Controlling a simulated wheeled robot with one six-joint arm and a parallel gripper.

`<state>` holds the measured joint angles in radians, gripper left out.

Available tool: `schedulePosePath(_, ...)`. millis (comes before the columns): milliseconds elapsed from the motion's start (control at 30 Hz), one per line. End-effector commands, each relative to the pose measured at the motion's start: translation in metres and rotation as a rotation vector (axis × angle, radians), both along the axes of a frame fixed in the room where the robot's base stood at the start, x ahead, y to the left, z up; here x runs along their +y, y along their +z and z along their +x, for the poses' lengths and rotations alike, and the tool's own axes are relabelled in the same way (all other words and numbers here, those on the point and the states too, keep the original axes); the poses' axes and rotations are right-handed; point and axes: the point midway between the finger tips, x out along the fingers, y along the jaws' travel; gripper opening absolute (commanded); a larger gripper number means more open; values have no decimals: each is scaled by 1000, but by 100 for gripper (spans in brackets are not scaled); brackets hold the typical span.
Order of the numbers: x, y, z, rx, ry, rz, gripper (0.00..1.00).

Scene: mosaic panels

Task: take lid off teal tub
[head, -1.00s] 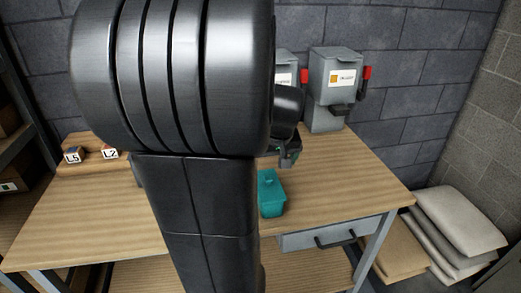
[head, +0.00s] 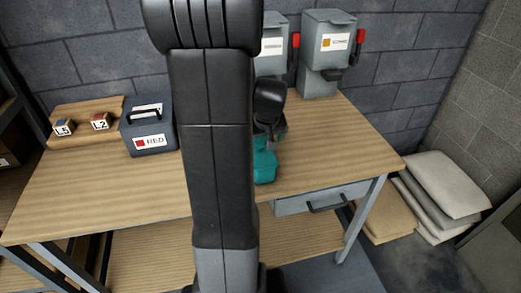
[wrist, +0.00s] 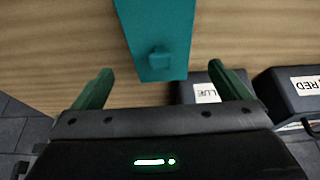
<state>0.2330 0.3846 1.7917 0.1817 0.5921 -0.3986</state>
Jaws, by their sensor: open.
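The teal tub (head: 264,168) stands on the workbench, right of my arm in the head view, its top partly hidden by my gripper (head: 272,136). In the wrist view its lid (wrist: 155,25) is seen from above, with a small square teal knob (wrist: 160,57) near its lower end. The lid is on the tub. My gripper (wrist: 160,68) is open, its two green fingers on either side of the knob in the picture and apart from it. How high the fingertips are above the knob cannot be told.
A grey box labelled RED (head: 150,140) stands left of my arm; another labelled box (wrist: 208,92) shows in the wrist view. Grey dispensers (head: 327,55) stand at the back. Small blocks L5 (head: 63,128) and L2 (head: 100,122) sit at left. The bench (head: 345,135) is clear to the right.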

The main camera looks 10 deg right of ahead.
Motion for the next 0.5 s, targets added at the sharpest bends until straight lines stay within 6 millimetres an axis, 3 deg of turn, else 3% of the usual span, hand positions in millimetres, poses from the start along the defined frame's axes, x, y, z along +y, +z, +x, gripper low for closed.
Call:
schedulePosePath(233,2,-28,9,3,0,1,96)
schedulePosePath(500,2,-37,12,0,0,0,96)
